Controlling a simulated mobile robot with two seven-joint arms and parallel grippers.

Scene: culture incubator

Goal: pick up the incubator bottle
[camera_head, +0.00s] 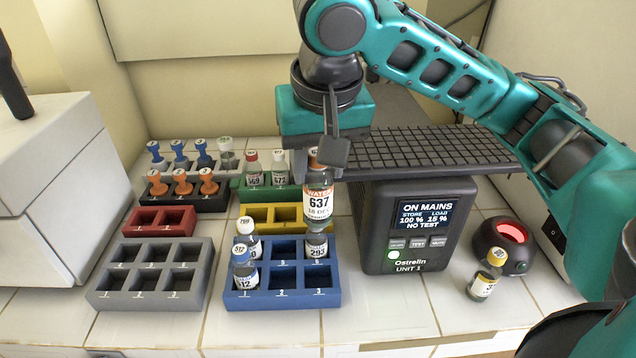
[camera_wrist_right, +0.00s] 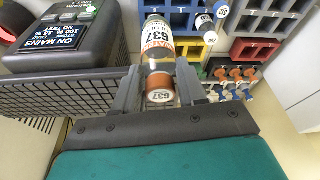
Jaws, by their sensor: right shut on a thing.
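The bottle is roughly upright in the head view and seems to hang above the back right of the blue rack (camera_head: 285,299). In the right wrist view the bottle (camera_wrist_right: 158,42) sits between the two grey fingers (camera_wrist_right: 160,88), its cap towards the camera. Which bottle the task calls the incubator bottle cannot be read from the labels. My left gripper is not in view.
A black Ostrelin unit (camera_head: 415,230) stands to the right. A yellow-capped bottle (camera_head: 484,279) stands beside a red-glowing round device (camera_head: 505,240). A grey rack (camera_head: 150,295) is empty.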

